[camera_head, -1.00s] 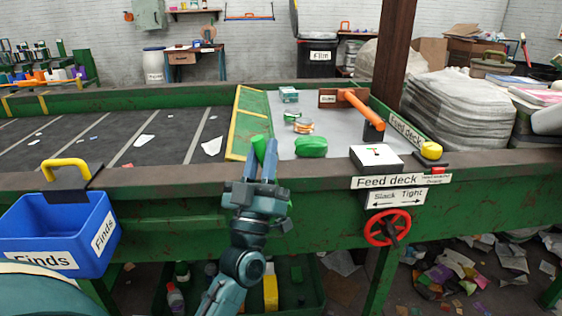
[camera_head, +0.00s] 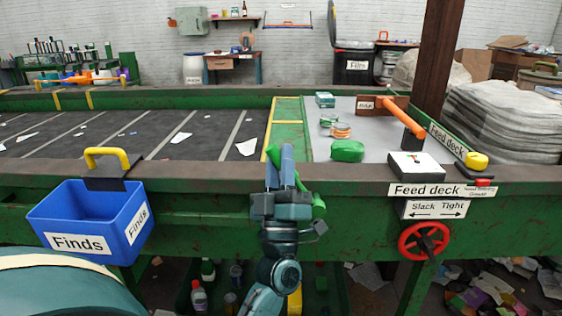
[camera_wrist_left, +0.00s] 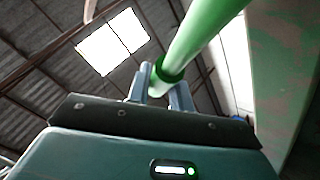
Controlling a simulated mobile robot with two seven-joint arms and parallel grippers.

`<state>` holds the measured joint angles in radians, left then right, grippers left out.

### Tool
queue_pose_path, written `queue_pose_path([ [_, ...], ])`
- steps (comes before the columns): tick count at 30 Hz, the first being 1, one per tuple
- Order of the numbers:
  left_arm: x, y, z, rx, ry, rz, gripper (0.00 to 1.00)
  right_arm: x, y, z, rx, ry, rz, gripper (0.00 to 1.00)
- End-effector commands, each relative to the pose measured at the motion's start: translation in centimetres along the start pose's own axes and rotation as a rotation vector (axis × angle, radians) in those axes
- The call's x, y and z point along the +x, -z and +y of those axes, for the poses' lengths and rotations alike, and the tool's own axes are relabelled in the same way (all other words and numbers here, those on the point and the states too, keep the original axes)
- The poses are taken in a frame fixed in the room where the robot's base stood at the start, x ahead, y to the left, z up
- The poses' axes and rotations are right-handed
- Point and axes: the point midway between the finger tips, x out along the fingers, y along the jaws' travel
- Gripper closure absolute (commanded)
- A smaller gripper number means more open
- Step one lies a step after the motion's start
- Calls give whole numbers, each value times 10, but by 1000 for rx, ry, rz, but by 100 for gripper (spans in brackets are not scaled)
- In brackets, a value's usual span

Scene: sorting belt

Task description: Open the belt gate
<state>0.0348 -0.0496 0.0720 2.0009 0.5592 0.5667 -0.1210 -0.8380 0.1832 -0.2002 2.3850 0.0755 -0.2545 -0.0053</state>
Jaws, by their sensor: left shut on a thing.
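My left gripper (camera_head: 286,165) comes up from the bottom centre of the head view, in front of the belt's front rail. It is shut on a green bar (camera_head: 318,206), whose ends show above and to the right of the fingers. In the left wrist view the fingers (camera_wrist_left: 160,82) close around this round green bar (camera_wrist_left: 200,40), near a darker green collar. A green panel with yellow edges (camera_head: 287,132) lies between the dark belt (camera_head: 130,130) and the grey feed deck (camera_head: 375,150). I cannot tell how the bar joins it. My right gripper is not in view.
A blue Finds bin (camera_head: 92,218) hangs on the front rail at left. A red handwheel (camera_head: 423,242) sits below the Slack/Tight sign (camera_head: 433,209). An orange handle (camera_head: 403,118), a green lump (camera_head: 347,151) and a white box (camera_head: 416,165) are on the deck.

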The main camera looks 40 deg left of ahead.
Motion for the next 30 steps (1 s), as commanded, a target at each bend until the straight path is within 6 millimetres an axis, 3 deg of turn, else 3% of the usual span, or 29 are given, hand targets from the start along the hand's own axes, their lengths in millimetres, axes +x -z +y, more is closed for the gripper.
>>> queue_pose_path([
  [2,0,-1,0,0,0,-4,100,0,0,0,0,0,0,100],
  [3,0,-1,0,0,0,-4,76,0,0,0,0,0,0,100],
  [10,0,0,0,1,-1,-2,57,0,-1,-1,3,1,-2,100],
  [22,-2,0,1,1,-2,-1,57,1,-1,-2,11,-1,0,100],
  [30,-44,-2,0,2,-1,-6,57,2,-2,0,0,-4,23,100],
])
